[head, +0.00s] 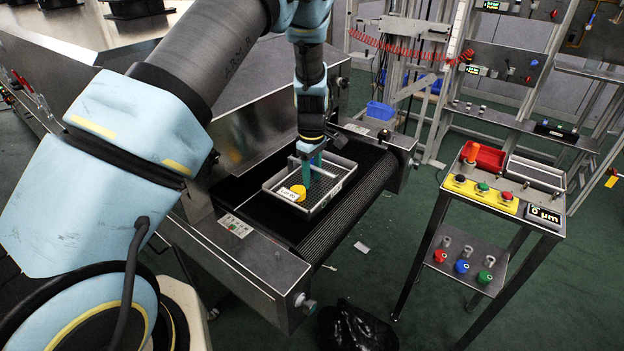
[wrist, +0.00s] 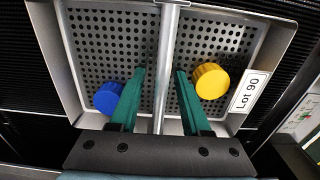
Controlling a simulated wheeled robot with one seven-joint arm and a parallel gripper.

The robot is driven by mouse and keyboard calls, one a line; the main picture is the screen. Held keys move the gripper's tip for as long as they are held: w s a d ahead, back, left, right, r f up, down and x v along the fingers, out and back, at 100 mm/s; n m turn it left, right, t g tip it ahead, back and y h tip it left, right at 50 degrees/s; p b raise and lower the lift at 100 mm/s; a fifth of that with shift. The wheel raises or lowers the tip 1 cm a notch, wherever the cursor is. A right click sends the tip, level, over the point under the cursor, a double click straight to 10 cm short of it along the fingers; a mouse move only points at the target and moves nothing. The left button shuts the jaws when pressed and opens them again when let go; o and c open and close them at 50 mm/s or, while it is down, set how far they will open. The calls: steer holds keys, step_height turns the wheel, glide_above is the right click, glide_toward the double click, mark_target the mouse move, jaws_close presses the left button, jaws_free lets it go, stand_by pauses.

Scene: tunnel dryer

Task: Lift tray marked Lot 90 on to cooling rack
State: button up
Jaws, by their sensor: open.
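The tray marked Lot 90 (head: 334,192) is a grey perforated metal tray lying on the dark conveyor belt at the dryer's outlet. In the wrist view the tray (wrist: 58,50) fills most of the picture, with a Lot 90 label (wrist: 249,91) on its right side. A bar handle (wrist: 166,60) crosses over the tray. My gripper (head: 309,168) is open above the tray floor, with its green fingers (wrist: 160,75) one on each side of the bar and a gap to it. A yellow disc (wrist: 210,81) and a blue disc (wrist: 108,97) lie in the tray. I cannot tell which thing is the cooling rack.
A stand with buttons (head: 481,190), a red bin (head: 485,157) and a grey tray-like frame (head: 536,174) is at the right. A blue bin (head: 380,111) is behind the belt. A black bag (head: 355,328) lies on the floor in front. Shelving (head: 520,118) stands at the back right.

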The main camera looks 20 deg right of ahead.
jaws_close()
stand_by(0.3)
stand_by(1.1)
